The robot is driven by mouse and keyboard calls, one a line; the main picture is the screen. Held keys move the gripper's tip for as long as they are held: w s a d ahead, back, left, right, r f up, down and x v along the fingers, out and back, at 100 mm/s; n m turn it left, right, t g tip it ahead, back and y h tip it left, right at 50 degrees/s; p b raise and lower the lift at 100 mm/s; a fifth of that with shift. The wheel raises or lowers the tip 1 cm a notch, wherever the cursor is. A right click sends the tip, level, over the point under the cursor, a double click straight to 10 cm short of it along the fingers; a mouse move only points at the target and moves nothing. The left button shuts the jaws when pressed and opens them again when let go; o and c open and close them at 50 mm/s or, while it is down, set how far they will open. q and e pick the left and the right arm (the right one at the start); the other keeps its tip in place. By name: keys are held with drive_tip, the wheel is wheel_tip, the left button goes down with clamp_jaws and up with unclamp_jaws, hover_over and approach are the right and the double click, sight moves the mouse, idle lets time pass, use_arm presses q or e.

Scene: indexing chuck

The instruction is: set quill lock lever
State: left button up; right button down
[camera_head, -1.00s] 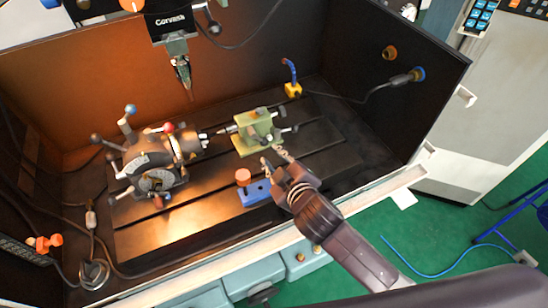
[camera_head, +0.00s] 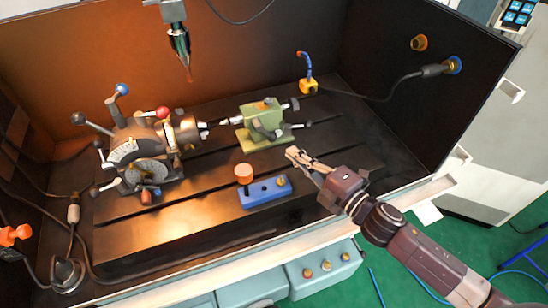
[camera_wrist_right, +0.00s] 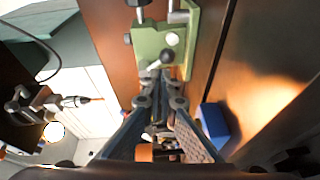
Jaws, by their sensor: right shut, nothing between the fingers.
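The green tailstock (camera_head: 250,136) stands on the slotted table, its pointed quill facing left toward the indexing head (camera_head: 150,150). One lever (camera_head: 297,126) sticks out to the right. In the wrist view the tailstock (camera_wrist_right: 180,20) is straight ahead, with a dark round-ended lever (camera_wrist_right: 165,58) on its near face. I cannot tell which one is the quill lock lever. My right gripper (camera_head: 293,154) is shut and empty, just in front of the tailstock's right side; contact cannot be judged. My left gripper is not in view.
A yellow base with a blue hose (camera_head: 308,86) stands behind right. A tool spindle (camera_head: 180,42) hangs above. Dark walls and a front rim enclose the table.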

drive_tip(key=shift+s+d+f+n+g+y+b, duration=0.15)
drive_tip(key=shift+f+n+y+b, duration=0.1)
drive_tip(key=shift+f+n, duration=0.25)
drive_tip(key=shift+s+d+f+n+g+y+b, duration=0.15)
drive_tip(key=shift+f+n+y, duration=0.1)
drive_tip(key=shift+f+n, duration=0.2)
drive_tip(key=shift+s+f+n+g+y, duration=0.15)
drive_tip(key=shift+n+g+y, duration=0.1)
drive_tip(key=shift+n, duration=0.25)
drive_tip(key=shift+s+r+n+g+y, duration=0.15)
drive_tip(key=shift+n+y, duration=0.1)
drive_tip(key=shift+n, duration=0.2)
drive_tip(key=shift+w+a, duration=0.1)
drive_tip(key=shift+w, duration=0.05)
drive_tip(key=p+x, duration=0.1)
drive_tip(key=x, duration=0.7)
drive_tip(key=shift+p, duration=0.35)
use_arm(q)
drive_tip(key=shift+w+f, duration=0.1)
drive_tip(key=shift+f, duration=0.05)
use_arm(e)
drive_tip(key=shift+x, duration=0.8)
